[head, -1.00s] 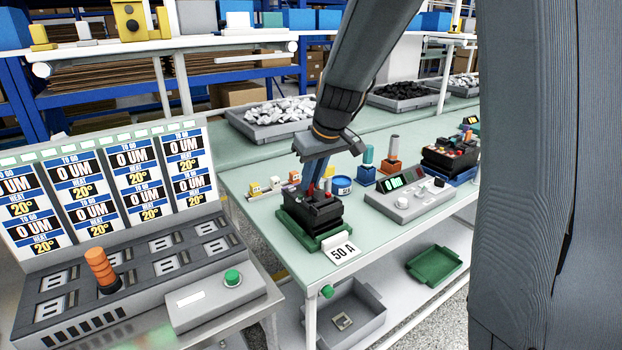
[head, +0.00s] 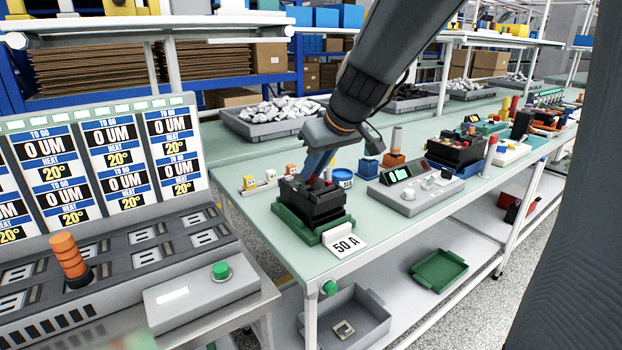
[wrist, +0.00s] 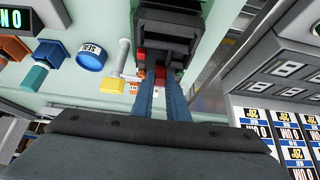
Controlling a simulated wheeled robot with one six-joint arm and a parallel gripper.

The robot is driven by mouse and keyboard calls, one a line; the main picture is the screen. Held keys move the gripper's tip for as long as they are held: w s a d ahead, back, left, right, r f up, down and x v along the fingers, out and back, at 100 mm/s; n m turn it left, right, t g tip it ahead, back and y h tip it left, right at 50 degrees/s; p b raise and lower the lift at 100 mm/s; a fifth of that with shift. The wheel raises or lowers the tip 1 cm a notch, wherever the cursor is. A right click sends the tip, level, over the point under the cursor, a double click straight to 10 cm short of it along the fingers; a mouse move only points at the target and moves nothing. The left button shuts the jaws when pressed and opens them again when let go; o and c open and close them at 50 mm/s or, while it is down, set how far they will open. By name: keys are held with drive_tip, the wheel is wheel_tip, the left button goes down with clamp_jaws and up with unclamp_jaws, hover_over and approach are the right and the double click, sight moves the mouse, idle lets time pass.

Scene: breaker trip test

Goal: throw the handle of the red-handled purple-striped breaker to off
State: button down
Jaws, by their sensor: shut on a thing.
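A black breaker (head: 312,207) sits in a green base (head: 292,229) at the near left corner of the pale green bench. It also shows at the top of the wrist view (wrist: 168,28). My gripper (head: 309,180) reaches down onto it from above, its blue fingers slanting. In the wrist view the two fingers (wrist: 161,84) are shut on a red handle (wrist: 160,72) at the breaker's edge. The fingers hide much of the handle. I cannot make out a purple stripe or the handle's exact position.
A "50 A" card (head: 344,245) stands just in front of the breaker. A grey meter box (head: 415,190) and a blue round container (head: 342,178) are to its right. A grey console with an orange-handled lever (head: 70,256) stands at left. A second black unit (head: 456,150) is farther right.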

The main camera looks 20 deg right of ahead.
drive_tip(key=shift+s+t+b, duration=0.2)
drive_tip(key=shift+t+b, duration=0.2)
drive_tip(key=shift+b, duration=0.9)
drive_tip(key=c, duration=1.7)
unclamp_jaws()
drive_tip(key=shift+s, duration=0.1)
drive_tip(key=v, duration=0.7)
drive_tip(key=shift+s+d+r, duration=0.2)
drive_tip(key=shift+r, duration=0.1)
